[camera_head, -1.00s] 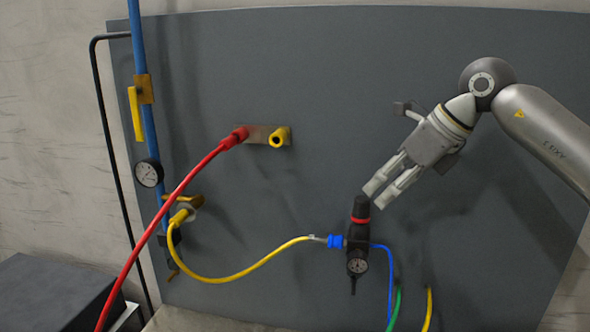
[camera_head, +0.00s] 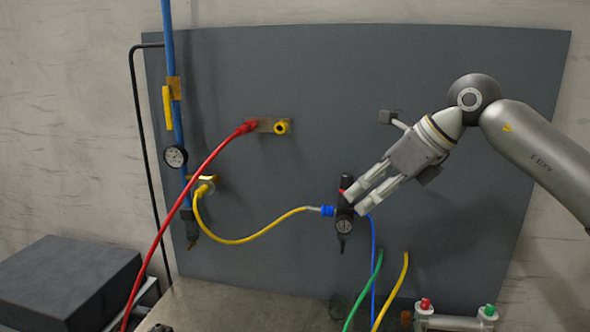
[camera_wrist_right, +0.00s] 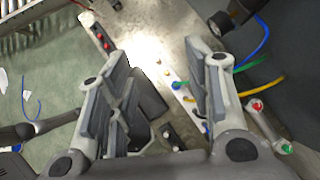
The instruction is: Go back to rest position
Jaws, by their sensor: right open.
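My right gripper (camera_head: 352,203) is open and empty in the head view. Its arm comes in from the right, and its fingertips point down and left, overlapping the black regulator (camera_head: 344,226) in the picture. I cannot tell whether they touch it. In the right wrist view the two fingers of the right gripper (camera_wrist_right: 165,95) stand wide apart with nothing between them. The regulator shows partly at the top of that view (camera_wrist_right: 228,20). My left gripper is not in the head view.
A grey panel (camera_head: 400,70) carries a blue pipe (camera_head: 178,125) with a gauge, a red hose (camera_head: 195,180), a yellow hose (camera_head: 245,240) and a brass-coloured bracket (camera_head: 265,125). A dark box (camera_head: 70,280) is at lower left. Red and green knobs (camera_head: 455,315) are at lower right.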

